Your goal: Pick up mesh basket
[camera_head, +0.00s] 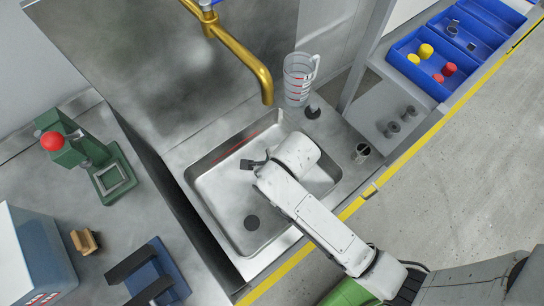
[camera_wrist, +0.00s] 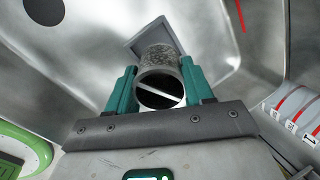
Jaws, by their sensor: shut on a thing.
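My gripper (camera_head: 259,168) is over the steel sink (camera_head: 205,187), seen from above in the head view. In the wrist view its two teal fingers are shut on a short grey cylinder with a speckled, mesh-like wall, which I take as the mesh basket (camera_wrist: 157,58). Its round dark opening, crossed by a pale bar, faces the wrist camera. A dark grey flat piece shows behind the basket; I cannot tell whether it is part of it. In the head view my gripper and arm hide most of the basket. Its height above the sink floor is unclear.
A brass faucet (camera_head: 245,62) hangs over the sink's back edge. Blue bins (camera_head: 418,63) are farther right. A green press (camera_head: 108,172) and a blue fixture (camera_head: 160,274) are at left.

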